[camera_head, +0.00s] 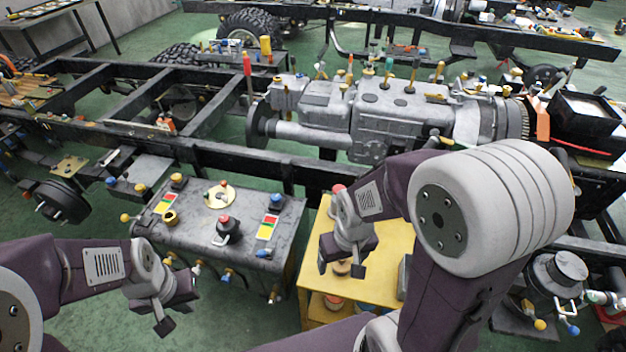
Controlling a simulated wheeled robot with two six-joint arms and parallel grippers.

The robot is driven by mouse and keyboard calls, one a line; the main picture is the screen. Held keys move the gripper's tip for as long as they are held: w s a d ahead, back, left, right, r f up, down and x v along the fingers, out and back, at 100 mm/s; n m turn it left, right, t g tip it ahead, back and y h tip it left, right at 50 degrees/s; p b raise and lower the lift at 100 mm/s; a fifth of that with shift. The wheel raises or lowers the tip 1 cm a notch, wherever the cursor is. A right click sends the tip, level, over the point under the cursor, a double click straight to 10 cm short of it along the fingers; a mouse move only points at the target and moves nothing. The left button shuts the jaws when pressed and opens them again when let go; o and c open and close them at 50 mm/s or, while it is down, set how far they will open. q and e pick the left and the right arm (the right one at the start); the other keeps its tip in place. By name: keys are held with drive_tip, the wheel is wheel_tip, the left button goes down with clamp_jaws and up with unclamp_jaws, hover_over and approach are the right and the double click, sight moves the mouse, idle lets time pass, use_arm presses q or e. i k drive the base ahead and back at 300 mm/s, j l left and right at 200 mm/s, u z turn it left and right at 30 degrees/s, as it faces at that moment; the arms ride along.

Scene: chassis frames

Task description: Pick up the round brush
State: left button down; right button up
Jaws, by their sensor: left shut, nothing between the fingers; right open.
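My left gripper (178,312) is shut and empty, low in front of the left end of the grey metal box. My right gripper (340,268) is open above the yellow stand (380,285), fingers pointing down. A small tan and brown round object (342,267) shows between and behind its fingers on the stand. I cannot tell whether it is the round brush or whether the fingers touch it. No other thing can be made out surely as the round brush. My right arm hides much of the stand's right side.
The grey metal box (200,236) with knobs and coloured labels stands left of the stand. Behind are the black chassis frame (200,150) and a grey engine and gearbox (385,115). A reddish round item (333,302) is on the stand's lower level. Green floor is open at front left.

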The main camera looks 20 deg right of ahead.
sight(340, 268)
drive_tip(key=i+j+z, duration=0.2)
drive_tip(key=z, duration=0.15)
drive_tip(key=i+j+z, duration=0.2)
drive_tip(key=z, duration=0.15)
drive_tip(key=i+j+z, duration=0.1)
drive_tip(key=j+z, duration=0.3)
drive_tip(key=i+j+z, duration=0.1)
drive_tip(key=j+z, duration=0.6)
drive_tip(key=i+j, duration=0.05)
drive_tip(key=j, duration=0.05)
